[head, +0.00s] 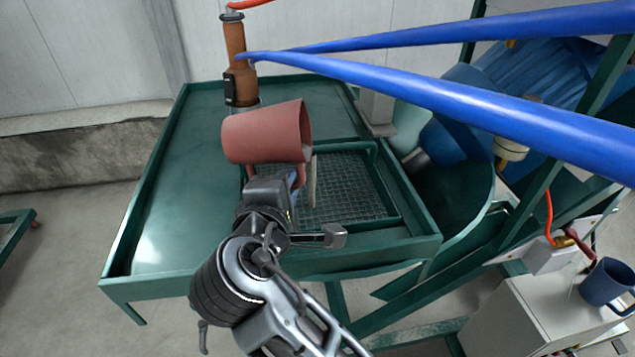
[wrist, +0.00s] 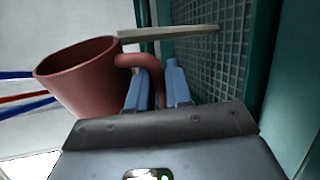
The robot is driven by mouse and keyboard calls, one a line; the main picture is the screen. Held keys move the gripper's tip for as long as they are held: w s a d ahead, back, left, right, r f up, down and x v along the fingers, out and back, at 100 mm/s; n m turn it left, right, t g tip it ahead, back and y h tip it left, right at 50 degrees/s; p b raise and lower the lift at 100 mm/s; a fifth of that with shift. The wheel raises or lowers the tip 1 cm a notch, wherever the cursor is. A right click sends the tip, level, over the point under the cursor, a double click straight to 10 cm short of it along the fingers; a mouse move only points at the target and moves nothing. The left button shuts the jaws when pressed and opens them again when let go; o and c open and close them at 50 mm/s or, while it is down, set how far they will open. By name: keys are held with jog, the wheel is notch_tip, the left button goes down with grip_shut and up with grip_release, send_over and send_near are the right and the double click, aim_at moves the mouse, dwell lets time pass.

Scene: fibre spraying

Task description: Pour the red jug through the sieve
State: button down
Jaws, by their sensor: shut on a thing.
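The red jug (head: 262,135) is tipped on its side above the green table, its mouth facing right over the left part of the sieve (head: 350,190). My gripper (head: 297,178) is shut on the jug's handle. In the wrist view the jug (wrist: 80,78) is at the left and its handle passes between the blue fingers of my gripper (wrist: 157,88). A pale beige stream (head: 311,182) runs from the mouth down to the mesh; it also shows in the wrist view (wrist: 170,32). The sieve is a grey mesh in a green frame, seen in the wrist view (wrist: 220,50).
The green table (head: 165,215) has a raised rim and is bare on the left. A brown cylinder (head: 238,70) stands at its back. Blue hoses (head: 430,85) cross the upper right. A blue mug (head: 606,282) stands on a white cabinet (head: 530,310).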

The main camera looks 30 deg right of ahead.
jog(key=shift+w+a+f+m+b, duration=0.2)
jog(key=shift+f+m+b, duration=0.25)
jog(key=shift+m+b, duration=0.15)
dwell(0.7)
jog(key=shift+a+r+m+t+y, duration=0.2)
jog(key=shift+r+m+t+y, duration=0.35)
jog(key=shift+m, duration=0.55)
dwell(1.1)
